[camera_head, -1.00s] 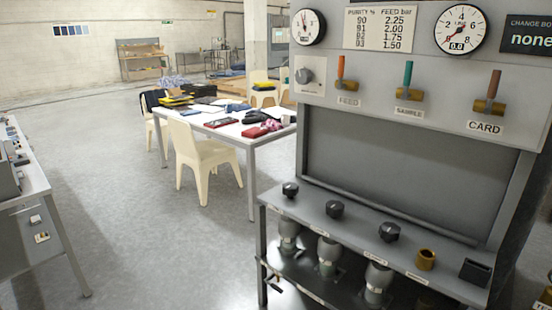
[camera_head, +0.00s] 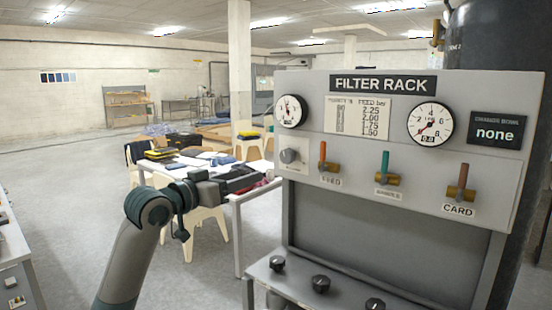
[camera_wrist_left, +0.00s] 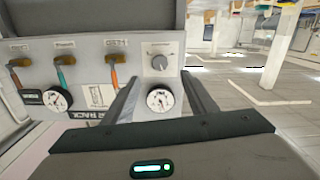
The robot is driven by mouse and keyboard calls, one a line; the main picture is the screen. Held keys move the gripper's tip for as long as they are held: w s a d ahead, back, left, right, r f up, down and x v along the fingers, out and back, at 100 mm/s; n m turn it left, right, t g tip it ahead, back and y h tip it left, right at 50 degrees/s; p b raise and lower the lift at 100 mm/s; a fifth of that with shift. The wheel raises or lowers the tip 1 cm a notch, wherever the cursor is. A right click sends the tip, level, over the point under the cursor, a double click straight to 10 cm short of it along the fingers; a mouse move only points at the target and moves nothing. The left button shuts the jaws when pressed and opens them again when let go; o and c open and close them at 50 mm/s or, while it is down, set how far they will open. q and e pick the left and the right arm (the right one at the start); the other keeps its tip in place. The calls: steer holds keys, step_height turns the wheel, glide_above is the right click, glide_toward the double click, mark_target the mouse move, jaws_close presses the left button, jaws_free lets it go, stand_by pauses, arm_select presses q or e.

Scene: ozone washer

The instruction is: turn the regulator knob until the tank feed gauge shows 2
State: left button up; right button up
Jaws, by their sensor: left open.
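The grey regulator knob (camera_head: 291,156) sits on a pale square plate at the left end of the filter rack panel. A round white gauge (camera_head: 291,111) is directly above it; its digits are too small to read. In the left wrist view, which is upside down, the knob (camera_wrist_left: 159,62) and that gauge (camera_wrist_left: 160,99) appear between the fingers. My left gripper (camera_head: 262,180) is open and empty, in front of the panel's left end, slightly below the knob and apart from it. It also shows in the wrist view (camera_wrist_left: 162,79). My right gripper is not in view.
Feed (camera_head: 322,156), middle (camera_head: 385,162) and card (camera_head: 462,180) valve levers stick out to the knob's right. A second gauge (camera_head: 432,123) reads 0.0. Black knobs (camera_head: 320,284) stand on the lower shelf. A cluttered table (camera_head: 240,198) is behind my arm; floor at left is clear.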

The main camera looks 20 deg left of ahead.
mark_target(285, 158)
arm_select(q)
steer(key=shift+s+a+r, duration=0.1)
steer(key=shift+r, duration=0.55)
steer(key=p+x, duration=0.3)
steer(key=x, duration=0.4)
steer(key=p+x, duration=0.4)
steer(key=x, duration=0.4)
steer(key=shift+w+r, duration=0.2)
steer(key=shift+w, duration=0.05)
steer(key=shift+p+x, duration=0.3)
steer(key=shift+x, duration=0.7)
steer(key=shift+s+f, duration=0.1)
steer(key=shift+f, duration=0.05)
